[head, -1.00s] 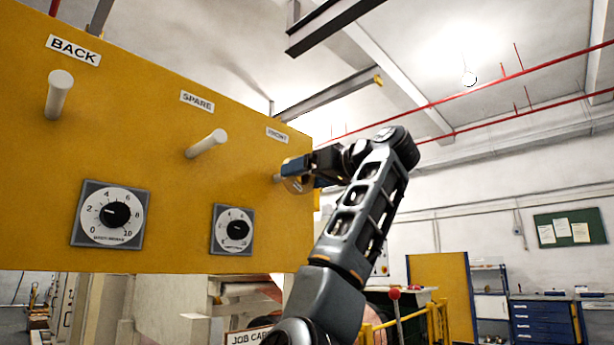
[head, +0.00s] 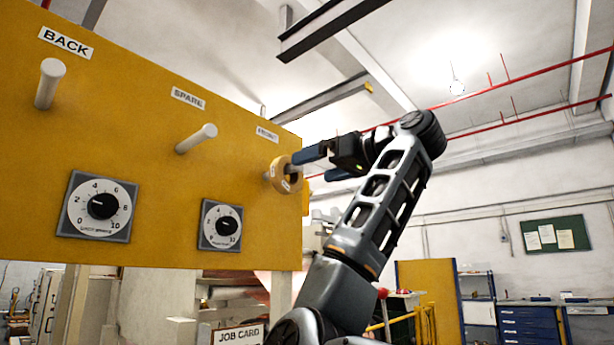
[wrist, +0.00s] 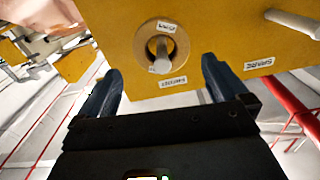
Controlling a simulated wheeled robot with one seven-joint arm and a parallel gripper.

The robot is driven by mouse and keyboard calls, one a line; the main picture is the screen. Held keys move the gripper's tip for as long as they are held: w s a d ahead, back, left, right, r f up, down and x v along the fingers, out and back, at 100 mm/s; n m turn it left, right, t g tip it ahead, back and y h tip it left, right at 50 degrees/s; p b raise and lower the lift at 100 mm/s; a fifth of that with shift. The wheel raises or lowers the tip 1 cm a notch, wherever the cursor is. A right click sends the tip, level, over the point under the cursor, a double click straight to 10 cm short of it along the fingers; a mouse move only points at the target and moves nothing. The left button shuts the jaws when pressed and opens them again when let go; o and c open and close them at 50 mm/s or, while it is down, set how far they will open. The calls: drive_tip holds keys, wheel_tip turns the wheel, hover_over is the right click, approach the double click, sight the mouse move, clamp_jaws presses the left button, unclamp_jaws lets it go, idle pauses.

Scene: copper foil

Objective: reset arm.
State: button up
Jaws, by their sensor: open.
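My gripper (head: 313,167) is open and empty. A yellow ring with a small white label (head: 283,176) hangs around that peg, apart from the fingers. In the wrist view the ring (wrist: 147,46) and the pale peg end (wrist: 159,66) show beyond and between the two blue fingers, with clear space before them. My arm reaches up from the bottom centre of the head view and bends towards the panel.
Bare white pegs stick out under the BACK (head: 48,84) and SPARE (head: 197,138) labels. Two dials, left (head: 100,206) and right (head: 221,225), sit below them. Open room lies right of my arm, with a blue drawer cabinet (head: 528,325) far off.

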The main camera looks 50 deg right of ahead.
drive_tip(key=shift+s, duration=0.5)
